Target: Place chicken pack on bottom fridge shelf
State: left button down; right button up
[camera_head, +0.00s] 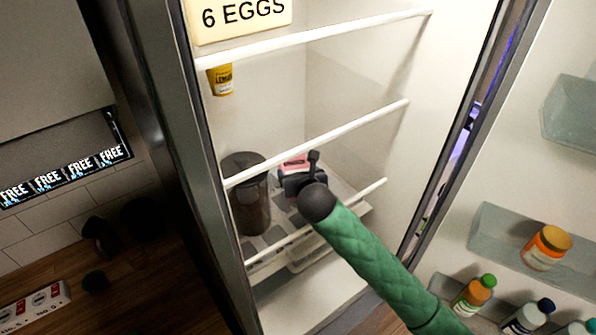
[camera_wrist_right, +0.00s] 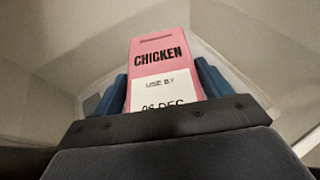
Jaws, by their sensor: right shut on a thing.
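The pink chicken pack (camera_wrist_right: 159,52) with a white "USE BY" label is between the blue fingers of my right gripper (camera_wrist_right: 160,88) in the right wrist view. The gripper is shut on it. In the head view the pack (camera_head: 294,164) shows as a small pink patch just beyond my right gripper (camera_head: 299,180), inside the open fridge. They are at the bottom fridge shelf (camera_head: 344,191), to the right of a dark container. I cannot tell whether the pack touches the shelf. My left gripper is not in view.
A dark cylindrical container (camera_head: 247,195) stands at the left of the bottom shelf. A yellow lemon item (camera_head: 221,80) and an egg box (camera_head: 240,17) are higher up. The open door (camera_head: 500,180) at right holds bottles and a jar (camera_head: 546,248). White shelf bars (camera_head: 320,145) cross above my gripper.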

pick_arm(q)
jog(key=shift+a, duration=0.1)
pick_arm(e)
jog(key=o, duration=1.4)
jog(key=shift+f, duration=0.1)
jog(key=shift+s, duration=0.15)
jog(key=b+v, duration=0.4)
jog(key=v, duration=0.3)
jog(key=shift+s+d, duration=0.1)
jog(key=shift+d, duration=0.05)
jog(key=b+v, duration=0.1)
jog(key=v, duration=0.2)
jog(key=shift+s+r, duration=0.1)
jog(key=shift+r, duration=0.15)
pick_arm(q)
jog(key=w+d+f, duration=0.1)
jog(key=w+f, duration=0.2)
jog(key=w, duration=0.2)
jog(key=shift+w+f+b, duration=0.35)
jog(key=shift+b, duration=0.05)
pick_arm(e)
jog(key=shift+s+r, duration=0.35)
jog(key=shift+s, duration=0.25)
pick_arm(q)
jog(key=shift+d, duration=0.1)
pick_arm(e)
jog(key=shift+d, duration=0.1)
